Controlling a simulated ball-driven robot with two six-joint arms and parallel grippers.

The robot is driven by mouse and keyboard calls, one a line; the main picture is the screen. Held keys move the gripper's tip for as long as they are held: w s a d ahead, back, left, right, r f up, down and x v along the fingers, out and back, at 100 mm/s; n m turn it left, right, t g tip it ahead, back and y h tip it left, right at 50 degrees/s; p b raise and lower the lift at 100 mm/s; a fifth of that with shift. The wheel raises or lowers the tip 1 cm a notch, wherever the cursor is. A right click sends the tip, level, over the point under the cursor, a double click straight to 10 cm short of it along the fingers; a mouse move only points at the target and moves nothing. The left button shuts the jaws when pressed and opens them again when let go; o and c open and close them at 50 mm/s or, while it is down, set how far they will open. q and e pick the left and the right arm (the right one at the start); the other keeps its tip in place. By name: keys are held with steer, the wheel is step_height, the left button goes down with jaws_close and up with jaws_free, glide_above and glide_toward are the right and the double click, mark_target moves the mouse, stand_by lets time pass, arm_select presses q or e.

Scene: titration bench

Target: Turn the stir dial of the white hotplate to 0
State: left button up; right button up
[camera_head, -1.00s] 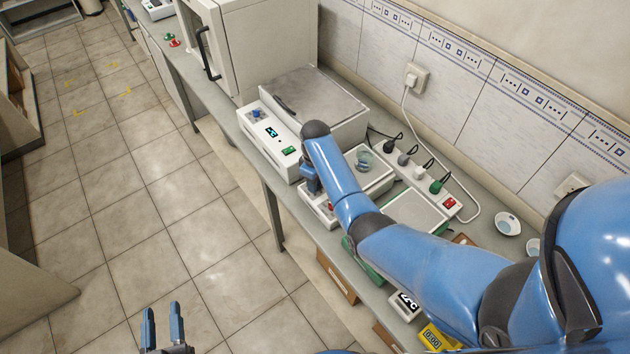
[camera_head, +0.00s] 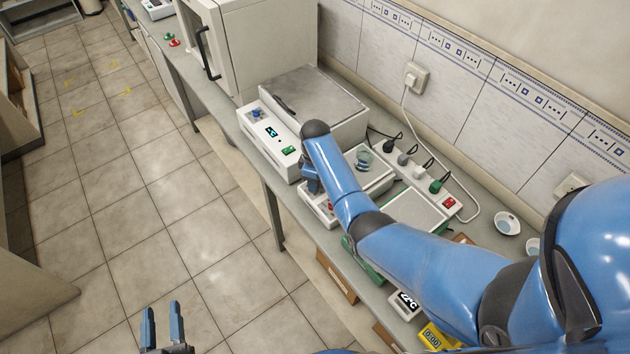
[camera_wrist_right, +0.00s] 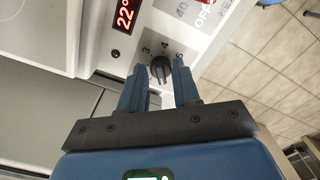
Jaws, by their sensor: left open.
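The white hotplate (camera_head: 318,212) stands on the bench, its front panel partly hidden by my right arm. In the right wrist view its panel (camera_wrist_right: 211,42) shows a red 22° display, a red OFF mark and a dark round dial (camera_wrist_right: 160,69) with numbers such as 3 and 4 around it. My right gripper (camera_wrist_right: 160,78) has one finger on each side of this dial; whether they touch it is unclear. In the head view the right gripper (camera_head: 312,183) is at the hotplate's front. My left gripper (camera_head: 163,322) is open and empty above the floor.
A small glass vessel (camera_head: 363,158) stands on the hotplate. A larger white device (camera_head: 270,133) with a lit display stands beside it. A power strip (camera_head: 449,202) with plugs lies behind. A yellow timer (camera_head: 436,338) is near the front edge. The floor at left is clear.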

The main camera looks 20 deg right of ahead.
steer(key=o, duration=0.3)
step_height(320, 180, up, 11)
steer(key=b, duration=0.2)
stand_by(0.5)
steer(key=shift+f, duration=0.1)
steer(key=shift+w, duration=0.1)
stand_by(0.3)
